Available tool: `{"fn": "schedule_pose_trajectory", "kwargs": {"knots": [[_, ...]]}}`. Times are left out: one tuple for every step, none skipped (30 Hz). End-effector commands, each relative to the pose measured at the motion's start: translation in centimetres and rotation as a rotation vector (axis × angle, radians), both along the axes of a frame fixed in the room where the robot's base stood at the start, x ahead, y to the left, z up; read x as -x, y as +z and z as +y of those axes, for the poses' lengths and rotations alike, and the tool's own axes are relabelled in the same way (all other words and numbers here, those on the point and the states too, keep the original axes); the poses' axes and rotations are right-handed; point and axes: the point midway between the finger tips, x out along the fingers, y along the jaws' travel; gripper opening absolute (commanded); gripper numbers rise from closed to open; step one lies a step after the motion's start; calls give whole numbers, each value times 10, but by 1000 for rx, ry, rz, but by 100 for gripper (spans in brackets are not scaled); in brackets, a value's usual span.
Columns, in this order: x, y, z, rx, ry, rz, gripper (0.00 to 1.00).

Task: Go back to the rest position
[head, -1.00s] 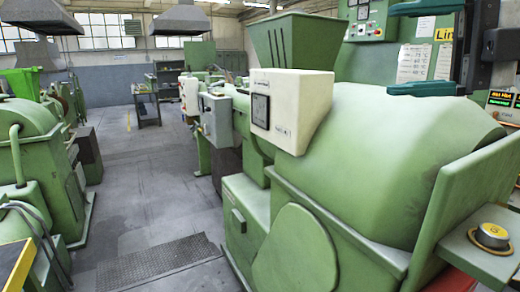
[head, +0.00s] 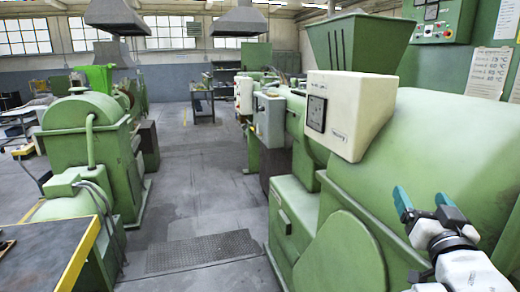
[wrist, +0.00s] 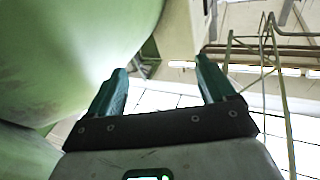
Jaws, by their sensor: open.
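My gripper (head: 422,201) is at the lower right of the head view, in front of the rounded green housing of the large extruder (head: 445,150). Its two teal fingers stand apart with nothing between them. In the wrist view the open fingers (wrist: 160,85) point up past a green curved surface (wrist: 70,50) on the left. I cannot tell from the pictures whether the gripper touches the housing.
A white control box (head: 345,115) and a green hopper (head: 360,45) sit on the extruder. Another green machine (head: 85,145) stands left, behind a dark yellow-edged table (head: 45,255). The grey aisle floor (head: 195,200) is clear around a floor grate (head: 200,250).

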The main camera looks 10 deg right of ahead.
Motion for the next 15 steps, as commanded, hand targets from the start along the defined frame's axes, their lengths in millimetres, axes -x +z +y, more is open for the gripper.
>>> {"fn": "schedule_pose_trajectory", "kwargs": {"knots": [[2, -37, 14, -40, 21, 98, 84], [4, -56, 21, -58, 32, 154, 84], [9, -81, 30, -82, 48, 230, 84], [13, -100, 38, -95, 60, 288, 84], [18, -119, 45, -111, 75, 346, 84], [26, -143, 56, -125, 94, 423, 84], [34, -161, 64, -136, 111, 483, 84], [42, -178, 72, -145, 127, 542, 84], [54, -200, 82, -153, 151, 620, 84], [63, -215, 89, -160, 168, 675, 84], [73, -229, 97, -162, 186, 729, 84], [86, -246, 105, -167, 209, 797, 84], [96, -257, 110, -168, 224, 844, 84], [106, -267, 116, -168, 241, 890, 84], [118, -280, 122, -168, 261, 947, 84]]}}
